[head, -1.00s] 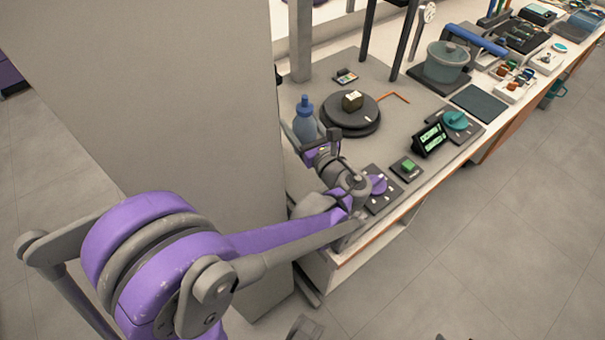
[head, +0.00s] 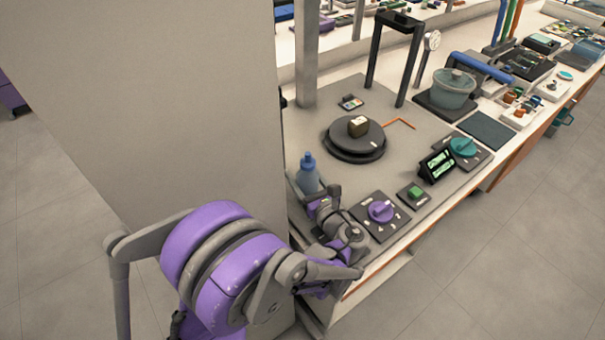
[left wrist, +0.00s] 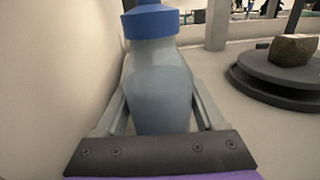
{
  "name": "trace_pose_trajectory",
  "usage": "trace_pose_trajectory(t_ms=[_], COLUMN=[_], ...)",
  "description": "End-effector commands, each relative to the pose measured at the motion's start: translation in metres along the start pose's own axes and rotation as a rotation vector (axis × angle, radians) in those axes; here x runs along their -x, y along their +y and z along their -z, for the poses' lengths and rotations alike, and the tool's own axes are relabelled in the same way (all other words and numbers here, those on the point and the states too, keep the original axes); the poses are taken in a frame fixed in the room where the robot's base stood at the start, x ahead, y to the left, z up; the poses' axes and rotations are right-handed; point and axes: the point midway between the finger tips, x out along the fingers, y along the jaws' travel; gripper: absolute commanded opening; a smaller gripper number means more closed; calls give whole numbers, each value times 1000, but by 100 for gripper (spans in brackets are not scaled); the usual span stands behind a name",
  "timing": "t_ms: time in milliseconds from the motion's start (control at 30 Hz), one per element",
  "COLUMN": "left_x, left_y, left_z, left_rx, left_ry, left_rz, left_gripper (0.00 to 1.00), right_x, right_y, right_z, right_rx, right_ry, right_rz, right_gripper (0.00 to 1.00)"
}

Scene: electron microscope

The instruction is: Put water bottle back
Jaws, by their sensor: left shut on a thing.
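The water bottle (head: 308,173) is blue-grey with a blue cap and stands upright near the left edge of the bench, close beside the large grey wall panel. In the left wrist view the bottle (left wrist: 160,85) fills the middle, with a finger along each side of it. My left gripper (head: 316,192) is shut on the bottle's body. The bottle's base is hidden behind the gripper, so I cannot tell whether it touches the bench. My right gripper is not in view.
A black round turntable (head: 356,139) with a brown block (head: 358,126) on it stands behind and right of the bottle. A purple knob panel (head: 380,211), a green button box (head: 416,194) and a small screen (head: 437,165) line the front edge. The grey panel (head: 190,100) closes off the left.

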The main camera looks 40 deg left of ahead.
Motion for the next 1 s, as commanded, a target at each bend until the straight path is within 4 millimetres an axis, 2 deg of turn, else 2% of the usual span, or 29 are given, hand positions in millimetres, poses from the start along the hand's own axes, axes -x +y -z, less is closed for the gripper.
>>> trace_pose_trajectory(t_ms=[67, 100, 267, 600, 767, 1000], left_x=[0, 0, 0, 2, 30, 83], left_y=[0, 0, 0, -1, -2, -2], left_z=[3, 4, 3, -2, 0, 0], left_rx=[0, 0, 0, 0, 0, 1], left_ry=[0, 0, 0, 0, 1, 1], left_rz=[0, 0, 0, 2, 6, 7], left_gripper=[6, 73, 100, 100, 100, 100], right_x=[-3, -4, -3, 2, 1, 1], right_y=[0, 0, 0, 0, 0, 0], right_z=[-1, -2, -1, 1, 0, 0], right_rx=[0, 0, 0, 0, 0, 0], right_ry=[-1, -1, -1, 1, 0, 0], right_rz=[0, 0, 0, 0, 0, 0], right_gripper=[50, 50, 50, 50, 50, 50])
